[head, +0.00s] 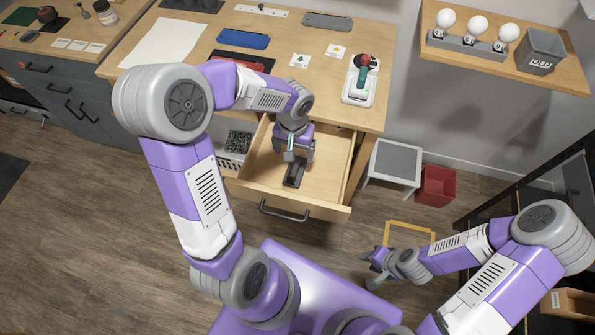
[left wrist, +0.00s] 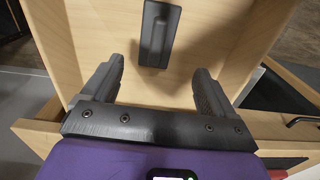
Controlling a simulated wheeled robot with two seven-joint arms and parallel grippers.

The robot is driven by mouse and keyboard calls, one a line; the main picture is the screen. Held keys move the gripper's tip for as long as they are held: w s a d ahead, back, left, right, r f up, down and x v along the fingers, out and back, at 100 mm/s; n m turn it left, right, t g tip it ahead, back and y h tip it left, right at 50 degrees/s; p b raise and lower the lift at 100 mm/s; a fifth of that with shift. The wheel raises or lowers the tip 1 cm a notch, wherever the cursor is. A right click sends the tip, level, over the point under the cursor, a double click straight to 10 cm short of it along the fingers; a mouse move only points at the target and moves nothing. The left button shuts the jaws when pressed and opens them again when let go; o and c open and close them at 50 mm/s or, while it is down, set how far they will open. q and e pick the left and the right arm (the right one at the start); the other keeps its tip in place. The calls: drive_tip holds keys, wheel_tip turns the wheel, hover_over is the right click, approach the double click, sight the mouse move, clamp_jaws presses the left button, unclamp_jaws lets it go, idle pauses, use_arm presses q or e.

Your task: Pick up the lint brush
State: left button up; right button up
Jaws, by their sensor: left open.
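A dark grey lint brush (head: 294,174) with a flat block body lies on the bottom of the open wooden drawer (head: 330,168). It also shows in the left wrist view (left wrist: 157,35), beyond the fingertips and roughly centred between them. My left gripper (head: 299,153) reaches down over the drawer, open and empty. In the left wrist view its two fingers (left wrist: 158,75) stand wide apart, and the brush is clear of both. In the head view the gripper hides part of the brush. My right gripper (head: 370,269) is low at the right, away from the drawer; its fingers look apart and empty.
The drawer's walls and front with a dark handle (head: 284,212) surround the brush. Above is the desk (head: 300,86) with a blue case (head: 243,39) and a white tray (head: 359,85). A grey-topped stool (head: 394,162) and red bin (head: 436,186) stand to the right.

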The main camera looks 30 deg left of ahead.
sight(296, 164)
use_arm(q)
drive_tip(key=f+b, duration=0.1)
drive_tip(key=f, duration=0.1)
drive_tip(key=f+b, duration=0.1)
drive_tip(key=f, duration=0.2)
drive_tip(key=f+b, duration=0.1)
drive_tip(key=f, duration=0.2)
drive_tip(key=shift+s+d+f, duration=0.1)
drive_tip(key=shift+d, duration=0.25)
drive_tip(key=c, duration=1.2)
